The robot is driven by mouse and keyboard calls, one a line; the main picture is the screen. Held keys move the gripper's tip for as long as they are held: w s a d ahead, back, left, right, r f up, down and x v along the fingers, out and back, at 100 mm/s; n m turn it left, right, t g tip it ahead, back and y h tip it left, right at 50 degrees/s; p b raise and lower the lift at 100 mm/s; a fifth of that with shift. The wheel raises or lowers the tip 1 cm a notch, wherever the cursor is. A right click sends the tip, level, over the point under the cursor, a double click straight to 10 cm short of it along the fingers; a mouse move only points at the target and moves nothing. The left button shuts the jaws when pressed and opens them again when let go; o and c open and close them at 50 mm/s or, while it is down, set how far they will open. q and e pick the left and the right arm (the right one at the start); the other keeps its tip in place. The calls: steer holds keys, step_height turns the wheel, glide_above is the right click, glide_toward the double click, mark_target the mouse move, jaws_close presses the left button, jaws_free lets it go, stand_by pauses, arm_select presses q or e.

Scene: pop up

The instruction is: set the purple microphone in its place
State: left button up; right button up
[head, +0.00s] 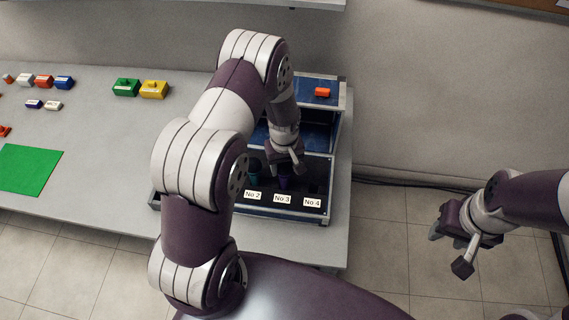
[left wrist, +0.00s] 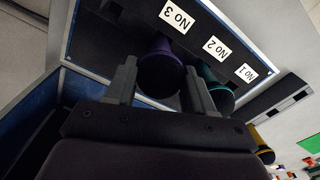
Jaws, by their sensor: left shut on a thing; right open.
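The purple microphone (left wrist: 160,72) is between the fingers of my left gripper (left wrist: 160,85) in the left wrist view, at the label No 3. In the head view it shows as a small purple shape (head: 285,183) below my left gripper (head: 285,160), just behind the No 3 label (head: 282,199). My left gripper is shut on it. Whether the microphone's base rests fully in its slot is hidden. My right gripper (head: 455,242) is open and empty, out over the floor at the right.
A teal microphone (left wrist: 222,97) stands at No 2, close beside the left gripper's finger. A yellow one (left wrist: 265,154) is farther along. The dark rack (head: 325,210) has a shelf above with an orange block (head: 322,92). Several coloured blocks and a green mat (head: 28,169) lie left.

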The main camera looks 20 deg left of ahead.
arm_select(q)
steer(key=shift+f, duration=0.4)
steer(key=o, duration=1.1)
step_height(320, 180, up, 13)
steer(key=b, duration=0.2)
steer(key=shift+f+b, duration=0.1)
steer(key=shift+b, duration=0.2)
steer(key=s+d+r+m, duration=0.1)
steer(key=s+m, duration=0.1)
steer(key=s, duration=0.2)
steer(key=s+r+m+t, duration=0.1)
steer(key=s+r+m, duration=0.1)
steer(key=s, duration=0.3)
steer(key=s+d+r+m, duration=0.1)
steer(key=s+r+m, duration=0.1)
steer(key=s+m, duration=0.1)
steer(key=shift+s+d+m, duration=0.3)
steer(key=shift+s, duration=0.5)
